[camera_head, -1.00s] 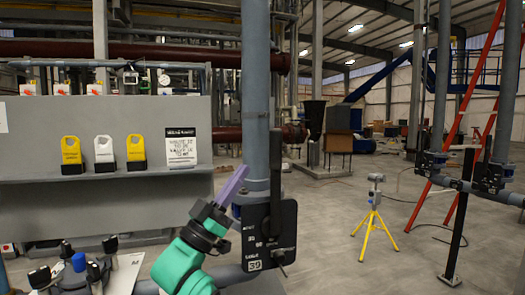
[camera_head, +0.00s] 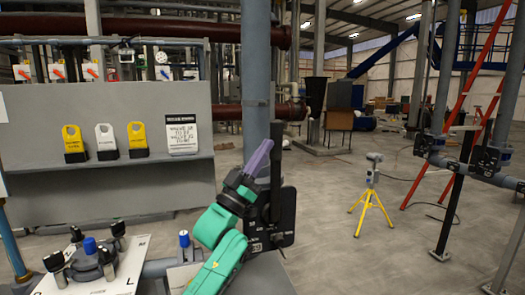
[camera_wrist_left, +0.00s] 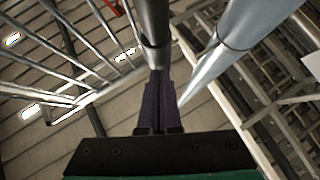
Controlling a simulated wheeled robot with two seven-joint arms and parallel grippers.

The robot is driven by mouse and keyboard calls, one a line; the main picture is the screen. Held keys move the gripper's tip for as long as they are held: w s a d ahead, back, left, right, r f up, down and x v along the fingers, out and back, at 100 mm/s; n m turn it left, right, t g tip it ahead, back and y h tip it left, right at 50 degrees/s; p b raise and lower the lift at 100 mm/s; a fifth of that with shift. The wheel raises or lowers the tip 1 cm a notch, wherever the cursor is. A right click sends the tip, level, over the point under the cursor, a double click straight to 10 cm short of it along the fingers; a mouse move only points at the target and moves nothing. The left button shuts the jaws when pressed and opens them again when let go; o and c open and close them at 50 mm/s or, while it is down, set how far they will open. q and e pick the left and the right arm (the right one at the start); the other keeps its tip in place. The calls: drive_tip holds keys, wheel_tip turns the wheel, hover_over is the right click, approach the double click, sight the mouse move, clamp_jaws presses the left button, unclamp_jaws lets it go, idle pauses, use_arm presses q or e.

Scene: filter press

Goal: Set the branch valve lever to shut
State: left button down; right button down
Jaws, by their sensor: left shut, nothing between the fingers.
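The branch valve has a black plate (camera_head: 284,218) on the grey upright pipe (camera_head: 256,60). Its long black lever (camera_head: 277,150) stands upright along the pipe. My left gripper (camera_head: 266,143), with purple fingers and a green wrist, is shut and empty. Its tips point up and lie just left of the lever in the head view; I cannot tell whether they touch it. In the left wrist view the shut fingers (camera_wrist_left: 160,85) point at a dark bar (camera_wrist_left: 154,30), likely the lever, with the pale pipe (camera_wrist_left: 235,40) to its right. The right gripper is not in view.
A grey panel (camera_head: 100,95) with yellow and white tags and a printed sign stands at left. A knobbed fitting (camera_head: 90,258) is at lower left. A camera on a yellow tripod (camera_head: 369,205) and more valves (camera_head: 490,158) on pipes are at right. The floor between is open.

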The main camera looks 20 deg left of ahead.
use_arm(q)
drive_tip(key=shift+w+d+r, duration=0.25)
drive_tip(key=shift+w+d, duration=0.1)
drive_tip(key=shift+d, duration=0.35)
drive_tip(key=w+d+f+m+g+b, duration=0.1)
drive_tip(key=w+d+f, duration=0.1)
drive_tip(key=w+d, duration=0.3)
drive_tip(key=w+d+f+m+g+b, duration=0.1)
drive_tip(key=w+d+f+g, duration=0.15)
drive_tip(key=d, duration=0.45)
drive_tip(key=w+d+f+m+g+y+p, duration=0.1)
drive_tip(key=w+d+f+g+p, duration=0.1)
drive_tip(key=f, duration=0.4)
drive_tip(key=w+d+f+m+g+y+p, duration=0.1)
drive_tip(key=w+d+f+m+g+p, duration=0.1)
drive_tip(key=f, duration=0.4)
drive_tip(key=shift+w+d+f+g+p, duration=0.25)
drive_tip(key=shift+d+g+p, duration=0.5)
drive_tip(key=shift+d+p, duration=0.45)
drive_tip(key=shift+d+r, duration=0.1)
